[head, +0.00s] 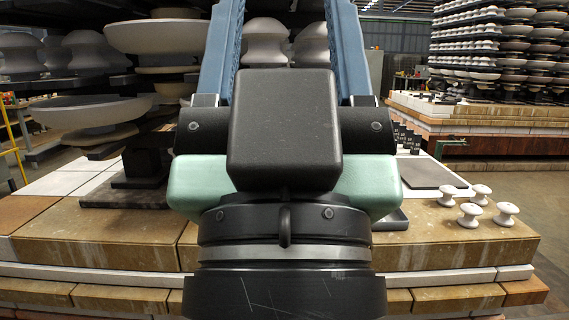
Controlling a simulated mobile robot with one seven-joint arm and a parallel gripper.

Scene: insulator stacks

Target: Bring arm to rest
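My arm fills the middle of the head view, with a black round base, pale green joint covers, a black block and two blue links running up past the top edge. My gripper is not visible, so its opening and anything in it cannot be seen. The arm hides the middle of the stone-topped platform (110,232) behind it.
Small white spool-shaped insulators (469,215) stand on the platform's right corner, near a dark flat plate (430,174). Large grey insulators (92,112) crowd the left side. A stacked rack (490,50) stands back right. Floor (545,200) shows clear at right.

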